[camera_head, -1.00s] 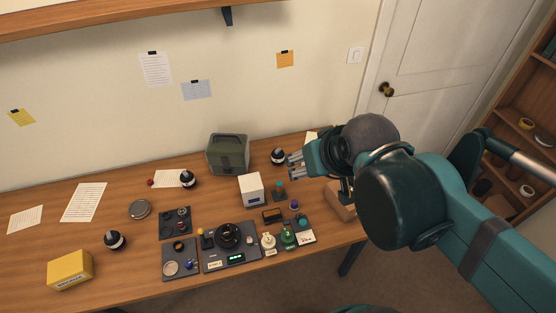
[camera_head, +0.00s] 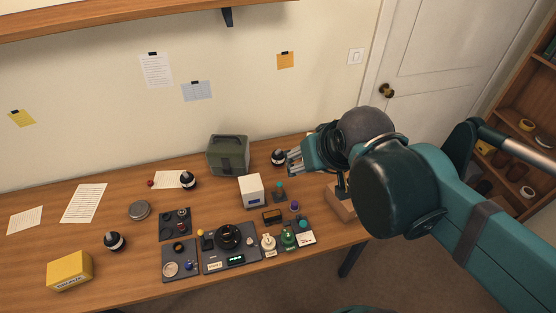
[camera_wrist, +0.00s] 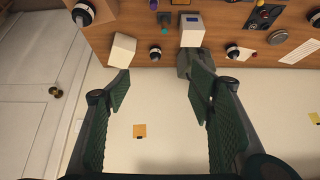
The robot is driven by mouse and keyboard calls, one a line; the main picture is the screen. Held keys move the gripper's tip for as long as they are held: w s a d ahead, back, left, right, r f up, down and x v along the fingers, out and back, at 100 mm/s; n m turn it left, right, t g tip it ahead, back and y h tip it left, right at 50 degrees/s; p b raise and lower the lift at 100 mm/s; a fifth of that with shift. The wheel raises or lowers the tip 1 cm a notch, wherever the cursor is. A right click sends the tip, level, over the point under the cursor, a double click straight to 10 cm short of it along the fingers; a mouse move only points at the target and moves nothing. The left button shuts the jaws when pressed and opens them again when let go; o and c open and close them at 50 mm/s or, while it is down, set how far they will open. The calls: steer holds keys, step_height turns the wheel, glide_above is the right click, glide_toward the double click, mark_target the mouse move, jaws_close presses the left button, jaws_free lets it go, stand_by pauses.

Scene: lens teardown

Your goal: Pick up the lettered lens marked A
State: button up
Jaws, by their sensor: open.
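No letter A can be read in either view. Black round pieces with pale bands look like the lettered lenses. In the head view one lens (camera_head: 278,157) stands at the back, beside my gripper (camera_head: 291,161); another lens (camera_head: 188,180) is farther left and a third lens (camera_head: 115,241) is at the front left. The wrist view shows a lens (camera_wrist: 155,53) beyond the gap of my gripper (camera_wrist: 160,80), another lens (camera_wrist: 233,51) to the right and a lens (camera_wrist: 83,14) at the upper left. My gripper is open and empty, above the table's far side.
A green case (camera_head: 228,154) and a white box (camera_head: 251,190) stand near the middle of the table. Dark trays (camera_head: 181,271) and a round black device (camera_head: 228,237) fill the front middle. A white block (camera_wrist: 122,50) is near the left finger. A yellow box (camera_head: 70,270) is front left.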

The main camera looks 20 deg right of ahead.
steer(key=w+f+m+g+b, duration=0.1)
steer(key=w+f+m+b, duration=0.1)
steer(key=w, duration=0.8)
steer(key=m+g+h+b, duration=0.3)
steer(key=m+g+b, duration=0.1)
steer(key=m, duration=0.5)
glide_above(278, 151)
steer(key=s+a, duration=0.2)
step_height(278, 151, down, 28)
steer(key=shift+w+a+f+t+h, duration=0.1)
steer(key=shift+w+f+t+h, duration=0.2)
steer(key=shift+f, duration=0.2)
steer(key=shift+x, duration=1.25)
steer(key=shift+f, duration=0.15)
